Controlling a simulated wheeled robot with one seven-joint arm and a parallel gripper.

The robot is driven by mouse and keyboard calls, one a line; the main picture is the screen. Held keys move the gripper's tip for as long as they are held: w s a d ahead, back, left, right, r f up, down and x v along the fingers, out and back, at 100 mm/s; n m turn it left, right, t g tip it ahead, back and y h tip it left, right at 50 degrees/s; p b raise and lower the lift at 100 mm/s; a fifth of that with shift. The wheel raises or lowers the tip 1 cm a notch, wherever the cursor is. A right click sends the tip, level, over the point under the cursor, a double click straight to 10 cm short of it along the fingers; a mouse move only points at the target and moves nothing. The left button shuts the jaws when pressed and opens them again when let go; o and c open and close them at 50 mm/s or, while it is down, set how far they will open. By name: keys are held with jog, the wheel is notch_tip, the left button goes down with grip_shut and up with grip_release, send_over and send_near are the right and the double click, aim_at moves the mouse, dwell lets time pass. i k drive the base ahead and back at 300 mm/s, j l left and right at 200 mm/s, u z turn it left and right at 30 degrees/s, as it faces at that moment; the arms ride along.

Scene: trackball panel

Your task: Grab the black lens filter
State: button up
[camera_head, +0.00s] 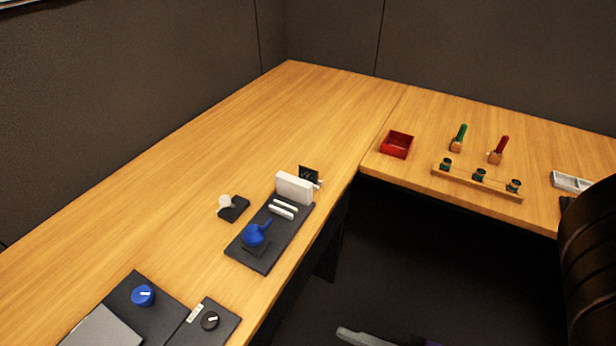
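A small black square plate (309,174) stands upright behind the right end of a white block (294,188), near the desk's front edge. It looks like the black lens filter, but it is too small to be sure. Small light parts show at its right side, and its lower part is partly hidden by the white block.
A dark panel (246,255) holds a blue trackball part (254,235) and white bars. A black piece with a white ball (225,201) lies left. Dial panels (209,321) sit at the front. A red tray (397,144) and a wooden rack (478,182) stand right. The back desk is clear.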

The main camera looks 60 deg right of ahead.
aim_at(311, 175)
jog(key=l+z, duration=0.15)
jog(key=z, duration=0.25)
jog(key=l+z, duration=0.15)
jog(key=z, duration=0.25)
jog(key=l+z, duration=0.1)
jog(key=z, duration=0.3)
jog(key=l+z, duration=0.15)
jog(key=z, duration=0.3)
jog(key=i+l, duration=0.1)
